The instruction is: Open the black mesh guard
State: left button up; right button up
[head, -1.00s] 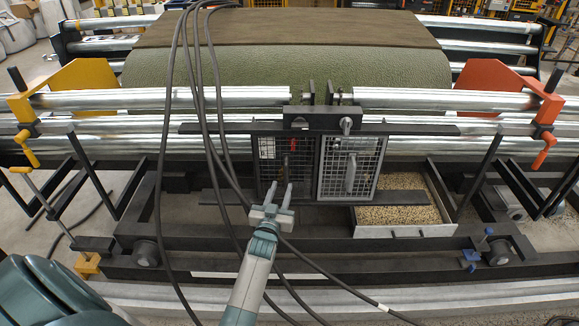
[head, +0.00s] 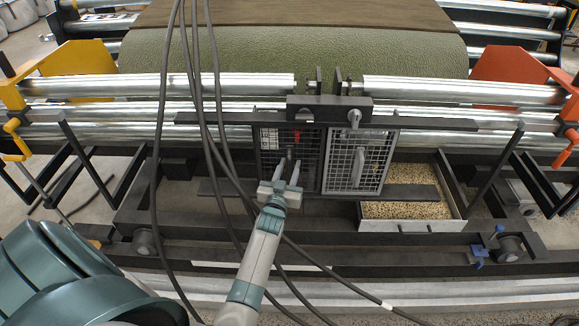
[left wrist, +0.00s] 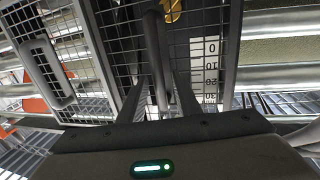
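The black mesh guard (head: 308,171) hangs closed in its frame, left of a lighter grey mesh guard (head: 377,158). Its upright bar handle (left wrist: 154,40) shows in the left wrist view. My left gripper (head: 288,168) is in front of the black guard at handle height. In the left wrist view its two fingers (left wrist: 160,92) are apart, with the handle seen between them. I cannot tell whether they touch it. The fingers hide part of the handle in the head view. My right gripper is not in view.
Black cables (head: 203,100) hang down left of my left gripper and cross below it. A tray of granules (head: 370,226) sits below right. Metal rollers (head: 150,87) and the turf roll (head: 300,50) lie behind. A white scale (left wrist: 210,68) shows beside the handle.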

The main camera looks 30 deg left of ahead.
pick_arm(q)
grip_shut()
jog(key=shift+s+a, duration=0.1)
jog(key=shift+a, duration=0.05)
jog(key=s+a, duration=0.5)
jog(key=a, duration=0.4)
jog(key=s+a+p, duration=0.1)
jog(key=s+a, duration=0.5)
jog(key=a, duration=0.3)
jog(key=shift+o, duration=0.7)
grip_release()
